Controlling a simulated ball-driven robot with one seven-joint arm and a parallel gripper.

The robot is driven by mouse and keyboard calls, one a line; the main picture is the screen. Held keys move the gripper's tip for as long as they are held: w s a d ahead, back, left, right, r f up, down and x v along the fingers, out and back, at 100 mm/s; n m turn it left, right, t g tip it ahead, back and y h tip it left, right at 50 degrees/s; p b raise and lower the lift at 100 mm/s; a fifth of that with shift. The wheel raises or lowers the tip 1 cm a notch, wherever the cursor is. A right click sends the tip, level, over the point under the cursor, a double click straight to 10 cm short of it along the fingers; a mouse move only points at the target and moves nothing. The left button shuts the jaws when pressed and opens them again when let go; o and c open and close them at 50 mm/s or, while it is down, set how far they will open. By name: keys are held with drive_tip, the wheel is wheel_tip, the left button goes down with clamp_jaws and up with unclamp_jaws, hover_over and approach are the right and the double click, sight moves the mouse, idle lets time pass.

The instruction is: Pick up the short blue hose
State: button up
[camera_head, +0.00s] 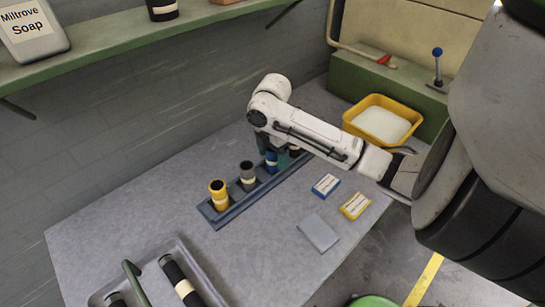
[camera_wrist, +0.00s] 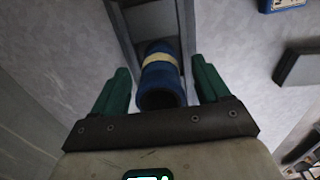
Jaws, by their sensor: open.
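The short blue hose (camera_head: 271,161) stands in a long grey-blue rack (camera_head: 219,219) on the table. It is a blue tube with a cream band. In the wrist view the blue hose (camera_wrist: 160,95) shows between the two green fingers of my gripper (camera_wrist: 160,72), with a visible gap on each side. The gripper is open and holds nothing. In the head view my gripper (camera_head: 282,157) is low at the rack beside the blue hose, and the arm partly hides that end of the rack.
A yellow hose (camera_head: 218,194) and a grey hose (camera_head: 247,175) stand in the same rack. A blue box (camera_head: 326,185), a yellow box (camera_head: 355,206) and a grey slab (camera_head: 318,233) lie to the right. A grey tray (camera_head: 187,248) with black hoses is in front.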

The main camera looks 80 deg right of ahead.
drive_tip(key=shift+f, duration=0.65)
drive_tip(key=shift+c, duration=0.3)
drive_tip(key=c, duration=1.2)
drive_tip(key=shift+r, duration=0.15)
